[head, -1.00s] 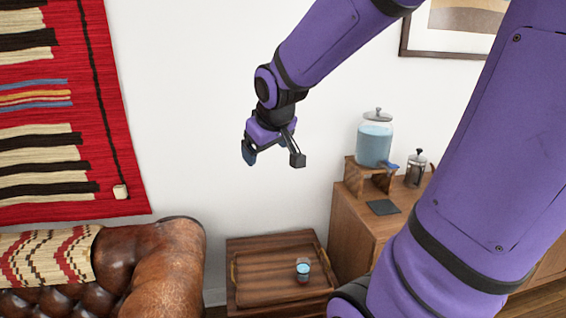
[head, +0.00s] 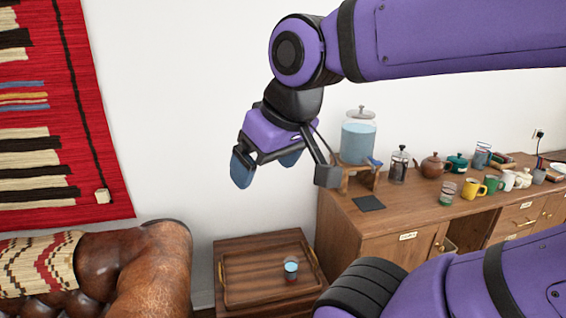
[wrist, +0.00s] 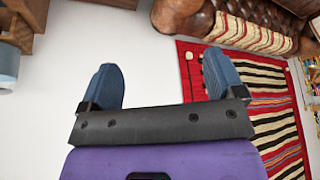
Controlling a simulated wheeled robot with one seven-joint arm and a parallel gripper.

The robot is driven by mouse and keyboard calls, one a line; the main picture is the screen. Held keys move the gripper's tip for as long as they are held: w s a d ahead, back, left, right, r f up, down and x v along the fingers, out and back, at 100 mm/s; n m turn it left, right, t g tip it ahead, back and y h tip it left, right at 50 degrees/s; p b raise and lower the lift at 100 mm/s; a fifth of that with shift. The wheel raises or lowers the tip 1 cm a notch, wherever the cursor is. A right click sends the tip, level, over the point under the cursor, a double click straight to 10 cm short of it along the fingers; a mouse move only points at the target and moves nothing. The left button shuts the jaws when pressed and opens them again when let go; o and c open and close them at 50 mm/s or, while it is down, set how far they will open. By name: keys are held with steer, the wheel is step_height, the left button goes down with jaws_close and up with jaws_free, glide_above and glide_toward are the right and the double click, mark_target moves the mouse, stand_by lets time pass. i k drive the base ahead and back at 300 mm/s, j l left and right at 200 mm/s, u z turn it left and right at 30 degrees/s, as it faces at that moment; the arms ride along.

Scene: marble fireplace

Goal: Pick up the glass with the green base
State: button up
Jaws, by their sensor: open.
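A small glass with a green lower part (head: 447,194) stands upright on the wooden sideboard (head: 405,211), left of a yellow mug. My gripper (head: 266,164) is open and empty in the air, well to the left of this glass and in front of the white wall. In the wrist view my gripper (wrist: 162,72) has its two blue fingers spread with nothing between them. The glass does not show in the wrist view.
Another glass (head: 291,268) with a reddish base stands on a wooden tray on the low table. A drink dispenser (head: 357,142), a French press (head: 399,167), a brown teapot (head: 435,166), a yellow mug (head: 470,188) and other mugs crowd the sideboard. A leather sofa (head: 152,270) stands left.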

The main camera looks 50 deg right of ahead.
mark_target(448, 189)
steer(key=z, duration=2.5)
steer(key=i+l+u, duration=0.3)
steer(key=i+l, duration=1.25)
steer(key=l, duration=0.1)
